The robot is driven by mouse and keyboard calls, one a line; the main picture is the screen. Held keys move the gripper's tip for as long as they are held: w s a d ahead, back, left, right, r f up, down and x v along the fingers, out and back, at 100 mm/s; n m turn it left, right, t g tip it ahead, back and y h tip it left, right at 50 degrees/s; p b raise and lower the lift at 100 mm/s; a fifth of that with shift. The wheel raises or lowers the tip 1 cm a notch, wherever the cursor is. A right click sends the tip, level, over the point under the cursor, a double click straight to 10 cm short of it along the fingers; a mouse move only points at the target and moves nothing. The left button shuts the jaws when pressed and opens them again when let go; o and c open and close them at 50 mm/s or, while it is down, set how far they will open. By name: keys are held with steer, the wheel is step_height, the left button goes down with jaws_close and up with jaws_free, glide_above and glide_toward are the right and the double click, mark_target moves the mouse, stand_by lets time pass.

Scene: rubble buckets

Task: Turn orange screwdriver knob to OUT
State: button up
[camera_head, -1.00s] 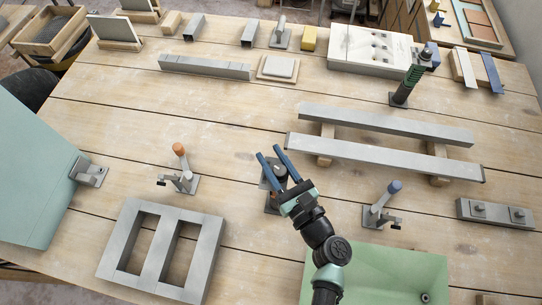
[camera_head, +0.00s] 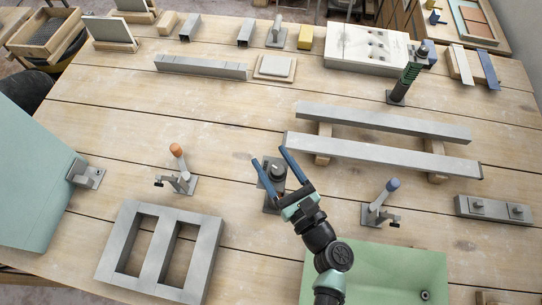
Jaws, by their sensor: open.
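An orange knob (camera_head: 176,150) tops a grey lever on a small metal clamp (camera_head: 180,182) left of the middle of the table. The lever stands up, leaning slightly left. No screwdriver and no OUT marking can be made out. My gripper (camera_head: 269,155) is open and empty, right of the orange knob and apart from it. Its two blue fingers are spread over a grey fixture with a dark round top (camera_head: 277,172), which shows between them and is partly hidden. I cannot tell whether they touch it.
Long metal bars (camera_head: 380,154) lie right. The table between orange knob and gripper is clear.

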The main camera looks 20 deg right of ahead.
mark_target(270, 167)
steer(key=s+d+b, duration=0.1)
steer(key=s+b, duration=0.1)
steer(key=s, duration=0.9)
steer(key=shift+s, duration=0.4)
